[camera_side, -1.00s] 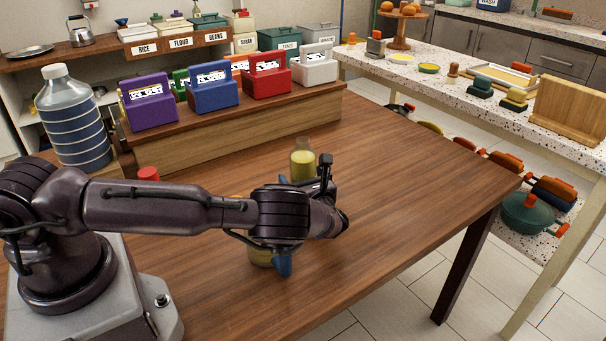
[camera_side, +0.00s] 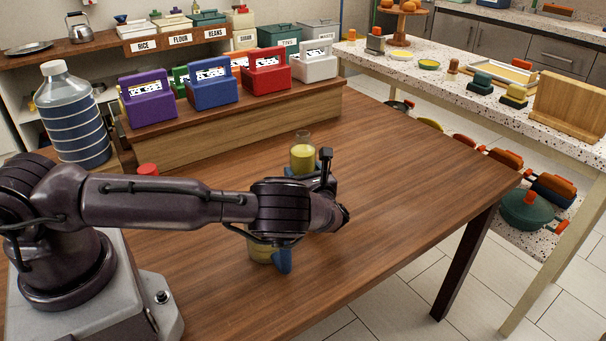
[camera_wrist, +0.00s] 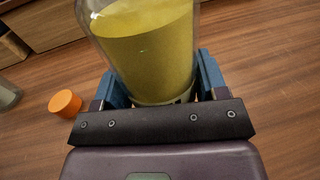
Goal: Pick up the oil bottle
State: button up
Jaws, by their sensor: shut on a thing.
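The oil bottle (camera_wrist: 150,50) is clear glass with yellow oil and fills the top middle of the wrist view. My gripper (camera_wrist: 162,85) is shut on it, with one blue finger on each side. In the side view, yellow parts of the oil bottle (camera_side: 303,158) show above and below my gripper (camera_side: 287,216), which hides the middle. It seems tilted. I cannot tell how far its base is from the table.
A large striped bottle (camera_side: 78,118) stands at the left. A small red cap (camera_side: 148,170) shows behind my arm. Coloured boxes, including a blue one (camera_side: 212,87), line a wooden shelf. The wooden table (camera_side: 420,180) is clear to the right.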

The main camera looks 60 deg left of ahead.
aim_at(307, 139)
jog(key=shift+r, duration=4.65)
jog(key=shift+r, duration=0.1)
jog(key=shift+w+d+r, duration=0.1)
jog(key=shift+r, duration=0.05)
jog(key=shift+d, duration=0.4)
jog(key=s+d+r+n+g, duration=0.3)
jog(key=s+d+g, duration=0.2)
jog(key=s, duration=0.3)
jog(key=s+d+r+n+g, duration=0.3)
jog(key=s+d+r+g, duration=0.15)
jog(key=s, duration=0.25)
jog(key=w+f+n+t+h, duration=0.3)
jog(key=w+f+n, duration=0.3)
jog(key=n, duration=0.5)
jog(key=shift+w+d+f+n+t, duration=0.35)
jog(key=shift+w+t, duration=0.1)
jog(key=shift+w, duration=0.95)
